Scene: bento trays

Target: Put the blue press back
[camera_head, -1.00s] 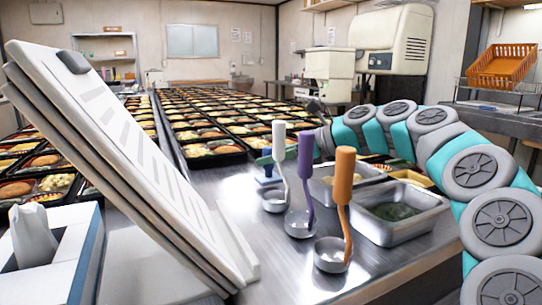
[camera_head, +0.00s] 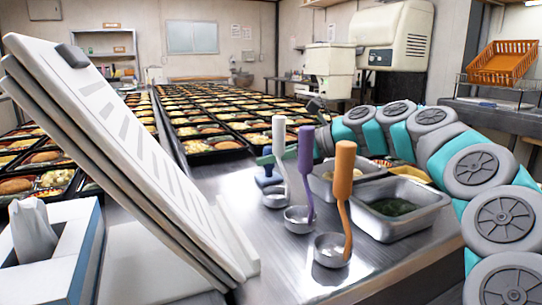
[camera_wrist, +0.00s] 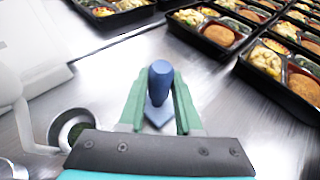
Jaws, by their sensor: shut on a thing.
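The blue press (camera_wrist: 160,82) has a rounded upright handle and a flat, square-looking base. My gripper (camera_wrist: 158,98) has its green fingers shut on the handle, one on each side. In the head view the press (camera_head: 268,180) is small, behind the white-handled ladle (camera_head: 279,150) and partly hidden by it. My gripper (camera_head: 266,159) shows there only in part. The press is upright over the steel counter (camera_head: 235,185); I cannot tell for sure whether its base touches the counter.
Purple-handled (camera_head: 305,165) and orange-handled (camera_head: 345,190) ladles stand nearby, beside steel food pans (camera_head: 440,205). A slanted white panel (camera_head: 130,150) is at left. Rows of filled bento trays (camera_wrist: 240,55) lie beyond the press.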

